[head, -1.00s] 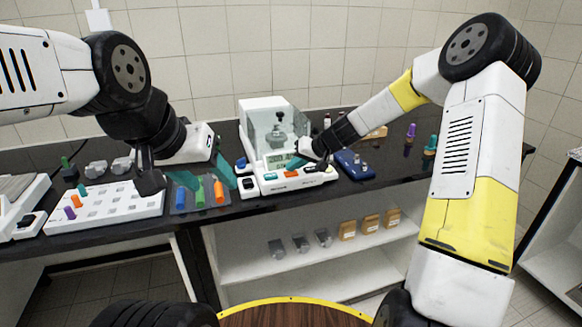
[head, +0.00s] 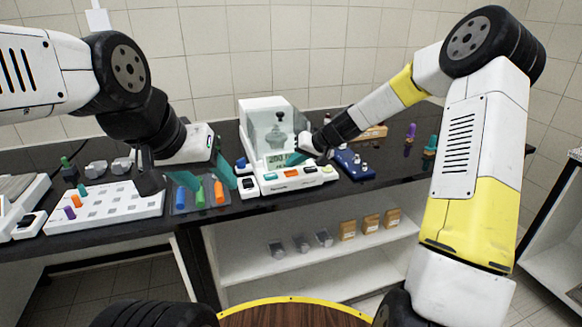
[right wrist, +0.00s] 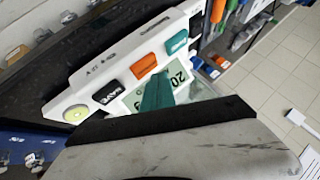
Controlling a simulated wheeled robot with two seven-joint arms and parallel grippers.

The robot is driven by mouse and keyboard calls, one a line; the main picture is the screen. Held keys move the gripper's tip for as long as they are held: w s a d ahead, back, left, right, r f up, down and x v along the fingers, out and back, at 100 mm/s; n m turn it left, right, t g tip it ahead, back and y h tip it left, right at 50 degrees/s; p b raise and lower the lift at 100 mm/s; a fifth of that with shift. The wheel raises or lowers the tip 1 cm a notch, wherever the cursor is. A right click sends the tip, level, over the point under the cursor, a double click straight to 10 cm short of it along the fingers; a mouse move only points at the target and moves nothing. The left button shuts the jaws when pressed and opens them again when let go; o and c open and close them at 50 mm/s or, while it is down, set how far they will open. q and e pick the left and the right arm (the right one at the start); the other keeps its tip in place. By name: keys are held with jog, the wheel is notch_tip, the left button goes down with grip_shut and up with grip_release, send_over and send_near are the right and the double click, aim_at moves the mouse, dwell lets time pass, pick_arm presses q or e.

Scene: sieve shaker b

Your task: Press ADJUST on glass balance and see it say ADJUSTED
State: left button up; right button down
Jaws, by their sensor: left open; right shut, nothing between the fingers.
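The glass balance (head: 268,122) stands on the dark bench, with a weight (head: 279,138) inside its glass chamber. Its display (head: 276,161) shows digits that look like 200, partly covered; I cannot read ADJUSTED. On the front panel are a teal button (right wrist: 177,42), an orange button (right wrist: 143,66), a black button (right wrist: 108,92) and a round green-yellow part (right wrist: 76,113). The coloured buttons' labels are too small to read. My right gripper (head: 294,159) is shut and empty, its teal fingertips in front of the display, apart from the buttons. My left gripper (head: 205,178) is open and empty, left of the balance.
A white rack (head: 105,207) with coloured pegs lies left on the bench. A dark tray (head: 185,207) with blue, green and orange items lies below my left gripper. A blue tray (head: 354,165) stands right of the balance. Weights and boxes sit on the shelf (head: 270,268) below.

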aim_at(294, 174)
jog(key=shift+r, duration=2.45)
jog(key=shift+s+r, duration=0.15)
jog(key=s+d+r+h, duration=0.1)
jog(key=s+d+r, duration=0.2)
jog(key=s, duration=0.8)
jog(key=s+d+r+h, duration=0.2)
jog(key=s+d+r, duration=0.2)
jog(key=s, duration=0.8)
jog(key=s+d+r+m+h, duration=0.1)
jog(key=s+d+r, duration=0.3)
jog(key=s, duration=0.8)
jog(key=shift+d+t+h, duration=0.4)
jog(key=shift+d+h, duration=0.2)
jog(key=shift+d, duration=0.65)
jog(key=shift+r, duration=0.15)
